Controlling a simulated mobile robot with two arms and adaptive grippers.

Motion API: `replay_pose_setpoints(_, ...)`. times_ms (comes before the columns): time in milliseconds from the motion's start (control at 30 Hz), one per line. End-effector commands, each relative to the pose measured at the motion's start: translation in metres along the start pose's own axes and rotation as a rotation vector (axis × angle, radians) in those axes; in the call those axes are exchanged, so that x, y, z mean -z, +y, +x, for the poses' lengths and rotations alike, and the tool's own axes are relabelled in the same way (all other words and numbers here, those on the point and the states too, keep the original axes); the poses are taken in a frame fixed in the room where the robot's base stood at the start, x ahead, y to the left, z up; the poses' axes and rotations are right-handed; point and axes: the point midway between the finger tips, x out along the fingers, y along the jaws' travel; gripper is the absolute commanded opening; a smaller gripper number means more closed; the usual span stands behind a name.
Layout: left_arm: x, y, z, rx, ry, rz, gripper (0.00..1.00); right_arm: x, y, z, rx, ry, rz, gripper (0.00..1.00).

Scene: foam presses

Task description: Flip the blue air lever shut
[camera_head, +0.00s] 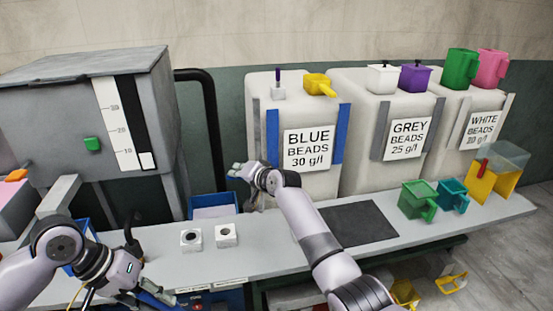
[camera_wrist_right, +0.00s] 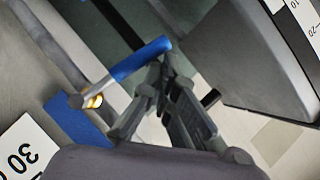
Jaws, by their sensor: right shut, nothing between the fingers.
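The blue air lever (camera_wrist_right: 138,60) shows in the right wrist view, sticking out from a brass fitting (camera_wrist_right: 93,101) beside a blue strip. In the head view the right gripper (camera_head: 236,172) is at the left side of the blue beads bin (camera_head: 268,110). My left gripper (camera_head: 158,297) is low at the left by the bench's front edge, and its fingers are unclear.
A grey press (camera_head: 60,95) with a scale stands at the left. A blue tray (camera_head: 213,207) and two white blocks (camera_head: 191,239) (camera_head: 227,235) are on the bench. A dark mat (camera_head: 357,223) is free. Green (camera_head: 418,200) and teal (camera_head: 452,194) scoops stand at the right.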

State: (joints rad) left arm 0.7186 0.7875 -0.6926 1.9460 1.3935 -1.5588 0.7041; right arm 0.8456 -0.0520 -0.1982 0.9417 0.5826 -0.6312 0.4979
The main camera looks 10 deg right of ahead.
Motion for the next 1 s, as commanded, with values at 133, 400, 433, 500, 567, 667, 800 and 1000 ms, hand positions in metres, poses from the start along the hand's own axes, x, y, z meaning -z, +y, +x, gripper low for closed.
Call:
replay_pose_setpoints(133, 0.000, 0.000, 0.000, 0.000, 0.001, 0.000, 0.00, -0.001, 0.000, 0.000, 0.000, -0.001, 0.000, 0.00)
replay_pose_setpoints(400, 0.001, 0.002, -0.004, 0.000, 0.001, 0.000, 0.00, 0.003, -0.004, -0.002, 0.000, 0.000, 0.000, 0.00)
replay_pose_setpoints(433, 0.001, 0.003, -0.006, 0.000, 0.001, 0.000, 0.00, 0.004, -0.006, -0.003, 0.000, 0.000, 0.000, 0.00)
replay_pose_setpoints(500, 0.002, 0.006, -0.013, 0.000, 0.001, 0.000, 0.00, 0.009, -0.012, -0.005, 0.001, 0.001, 0.000, 0.00)
replay_pose_setpoints(567, 0.002, 0.010, -0.020, 0.000, 0.001, 0.000, 0.00, 0.014, -0.019, -0.008, 0.000, 0.001, 0.000, 0.00)
replay_pose_setpoints(667, 0.004, 0.017, -0.034, -0.001, 0.001, 0.000, 0.00, 0.023, -0.033, -0.014, 0.000, 0.002, 0.000, 0.00)
replay_pose_setpoints(800, 0.003, 0.015, -0.029, 0.000, 0.000, 0.000, 0.00, 0.019, -0.035, -0.024, 0.002, 0.000, -0.001, 0.00)
replay_pose_setpoints(1000, 0.003, 0.013, -0.026, 0.000, 0.000, 0.000, 0.00, 0.015, -0.044, -0.047, 0.002, 0.002, 0.000, 0.00)
